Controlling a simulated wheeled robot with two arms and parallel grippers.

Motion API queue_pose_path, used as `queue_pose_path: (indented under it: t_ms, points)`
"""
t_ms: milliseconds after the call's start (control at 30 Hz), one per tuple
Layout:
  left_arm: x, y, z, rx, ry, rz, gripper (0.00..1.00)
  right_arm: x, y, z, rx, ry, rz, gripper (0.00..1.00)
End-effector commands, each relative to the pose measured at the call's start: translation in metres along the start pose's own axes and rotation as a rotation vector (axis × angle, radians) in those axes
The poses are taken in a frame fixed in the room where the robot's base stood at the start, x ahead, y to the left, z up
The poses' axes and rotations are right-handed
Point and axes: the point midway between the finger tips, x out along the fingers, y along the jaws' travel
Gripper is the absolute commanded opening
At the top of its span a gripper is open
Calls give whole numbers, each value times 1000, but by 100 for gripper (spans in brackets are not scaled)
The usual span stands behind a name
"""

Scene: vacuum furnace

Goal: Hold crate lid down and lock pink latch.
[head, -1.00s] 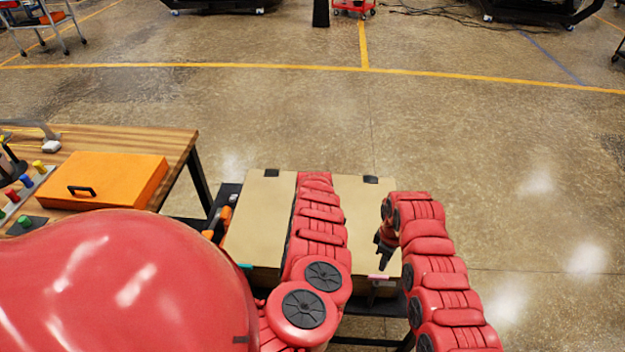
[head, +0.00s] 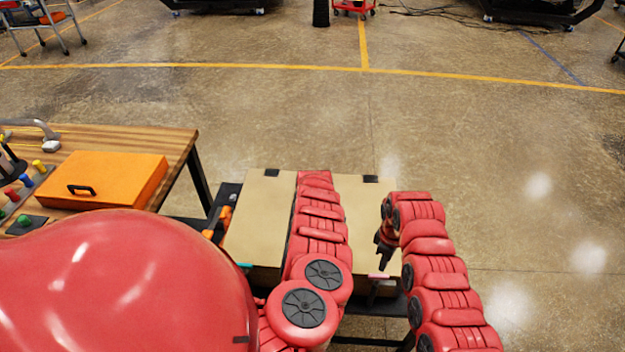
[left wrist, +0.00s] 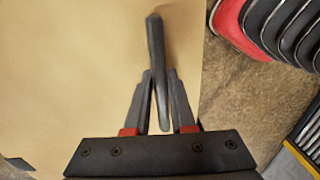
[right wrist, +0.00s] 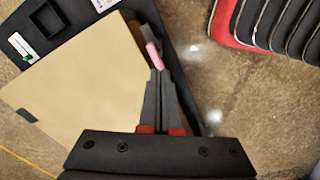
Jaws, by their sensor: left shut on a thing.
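The tan crate lid (head: 262,215) lies flat on the crate, partly covered by my arm in the head view. It also fills much of the left wrist view (left wrist: 60,80). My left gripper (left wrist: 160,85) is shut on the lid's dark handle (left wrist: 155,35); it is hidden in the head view. The pink latch (head: 378,276) sits at the crate's front right edge and shows in the right wrist view (right wrist: 153,55). My right gripper (right wrist: 158,75) has its fingertips together right by the pink latch, seemingly touching it. Nothing shows between its fingers.
A teal latch (head: 244,267) is at the crate's front left. Orange-handled items (head: 223,220) lie left of the crate. A wooden table (head: 178,150) with an orange case (head: 120,178) stands further left. The floor beyond and to the right is clear.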

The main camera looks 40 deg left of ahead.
Motion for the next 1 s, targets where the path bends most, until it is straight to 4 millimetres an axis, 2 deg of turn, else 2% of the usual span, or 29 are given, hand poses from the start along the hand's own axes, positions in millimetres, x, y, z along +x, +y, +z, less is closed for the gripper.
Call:
queue_pose_path:
  t_ms: [33, 767, 1000]
  points:
    - [-4, 10, 1, -1, -4, 33, 0, 1, 0, 0, 0, 0, 0, 0]
    - [-2, 10, 1, 0, -2, 32, 0, 5, 0, 0, 0, 0, 0, 0]
    - [-2, 10, 1, 0, -2, 31, 0, 7, 0, 1, 5, 1, -3, 41]
